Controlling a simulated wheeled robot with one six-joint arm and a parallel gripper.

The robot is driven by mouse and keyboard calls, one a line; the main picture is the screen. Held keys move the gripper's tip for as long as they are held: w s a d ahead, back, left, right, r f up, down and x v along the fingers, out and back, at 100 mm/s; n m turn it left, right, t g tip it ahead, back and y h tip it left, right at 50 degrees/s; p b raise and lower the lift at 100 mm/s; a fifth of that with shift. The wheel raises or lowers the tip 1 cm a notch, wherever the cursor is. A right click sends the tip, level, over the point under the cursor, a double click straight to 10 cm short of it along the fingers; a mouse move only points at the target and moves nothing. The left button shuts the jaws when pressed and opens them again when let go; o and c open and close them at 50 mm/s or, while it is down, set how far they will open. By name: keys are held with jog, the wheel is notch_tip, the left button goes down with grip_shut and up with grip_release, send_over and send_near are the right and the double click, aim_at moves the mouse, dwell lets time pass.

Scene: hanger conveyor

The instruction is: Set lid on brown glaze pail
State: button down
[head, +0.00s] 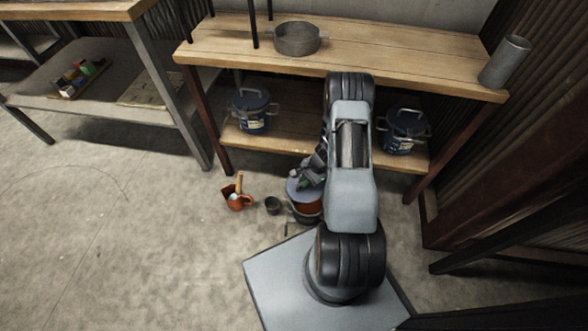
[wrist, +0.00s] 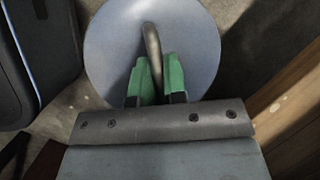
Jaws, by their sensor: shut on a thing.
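My gripper (wrist: 157,80) is shut on the curved handle of a round grey-blue lid (wrist: 112,48), its green fingertips on either side of the handle. In the head view the lid (head: 294,190) is over the back left part of the brown glaze pail (head: 308,208). Brown glaze shows below the lid's front edge. I cannot tell whether the lid touches the rim. My arm hides the right side of the pail, and the lid hides its far part.
Two blue lidded pails (head: 254,122) (head: 405,142) sit on the bench's lower shelf. A metal pot (head: 297,39) and a tilted cylinder (head: 505,62) are on top. Floor farther left is clear.

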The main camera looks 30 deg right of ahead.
aim_at(309, 186)
jog(key=shift+s+d+f+m+t, duration=0.2)
jog(key=shift+s+d+f+m, duration=0.25)
jog(key=shift+f+m, duration=0.15)
jog(key=shift+s+d+f+m+t, duration=0.2)
jog(key=shift+s+d+f+m, duration=0.25)
jog(key=shift+f, duration=0.25)
jog(key=shift+w+f+b, duration=0.1)
jog(key=shift+f+b, duration=2)
jog(key=shift+f, duration=0.7)
jog(key=shift+f+b, duration=1.05)
jog(key=shift+b, duration=0.25)
jog(key=c, duration=1.4)
grip_release()
jog(key=o, duration=0.6)
jog(key=shift+c, duration=0.2)
jog(key=shift+r, duration=0.15)
jog(key=p+v, duration=0.6)
jog(key=v, duration=0.7)
jog(key=shift+r, duration=0.35)
